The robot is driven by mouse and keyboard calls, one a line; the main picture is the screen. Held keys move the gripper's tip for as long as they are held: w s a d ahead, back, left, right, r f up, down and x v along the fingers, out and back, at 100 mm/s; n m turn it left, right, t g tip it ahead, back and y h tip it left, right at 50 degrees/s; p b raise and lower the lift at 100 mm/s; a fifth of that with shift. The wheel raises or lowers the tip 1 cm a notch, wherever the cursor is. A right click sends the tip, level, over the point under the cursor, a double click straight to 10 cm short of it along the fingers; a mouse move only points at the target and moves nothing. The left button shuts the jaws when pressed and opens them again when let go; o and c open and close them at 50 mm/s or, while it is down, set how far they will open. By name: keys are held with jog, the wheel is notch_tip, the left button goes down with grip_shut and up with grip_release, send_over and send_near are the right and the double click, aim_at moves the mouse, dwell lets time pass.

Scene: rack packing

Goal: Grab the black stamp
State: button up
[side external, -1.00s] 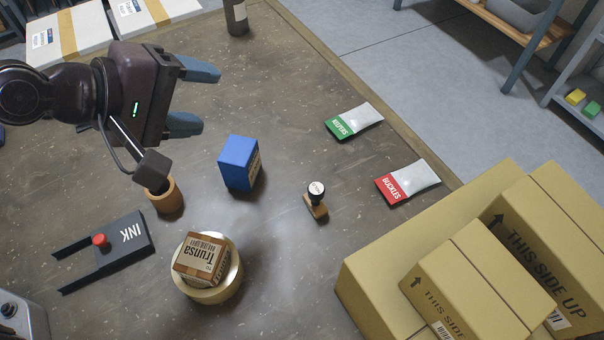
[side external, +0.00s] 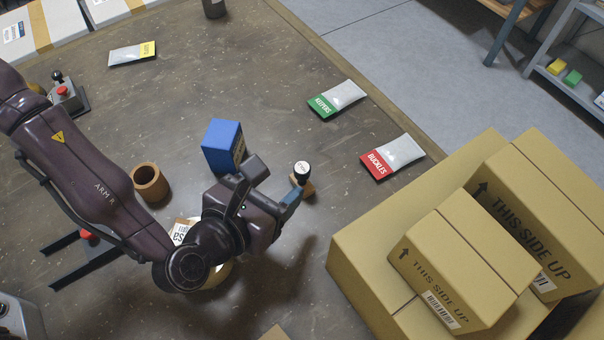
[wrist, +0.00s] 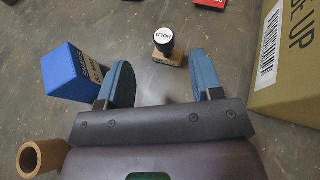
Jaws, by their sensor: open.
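The stamp (side external: 302,180) stands upright on the table, with a black knob handle, a white label on top and a wooden base. In the wrist view the stamp (wrist: 166,45) sits ahead of the fingertips and between their lines; the label reads HOLD. My gripper (wrist: 164,80) is open and empty, its two blue fingers spread on either side of the space before the stamp. In the side view my gripper (side external: 285,205) is just below and left of the stamp, and one finger overlaps the stamp's base in the picture. Whether they touch cannot be told there.
A blue box (side external: 222,146) stands left of the stamp. A wooden cup (side external: 150,182) is farther left. Stacked cardboard boxes (side external: 375,250) stand close on the right. A red BUCKLES packet (side external: 392,156) and a green KEEPERS packet (side external: 337,99) lie behind.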

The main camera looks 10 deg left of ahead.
aim_at(299, 171)
jog(key=x, duration=0.4)
jog(key=shift+w+d+f, duration=0.1)
jog(key=shift+w, duration=0.05)
jog(key=shift+f+x, duration=0.2)
jog(key=shift+x, duration=2.4)
jog(key=shift+d, duration=0.1)
jog(key=c, duration=1)
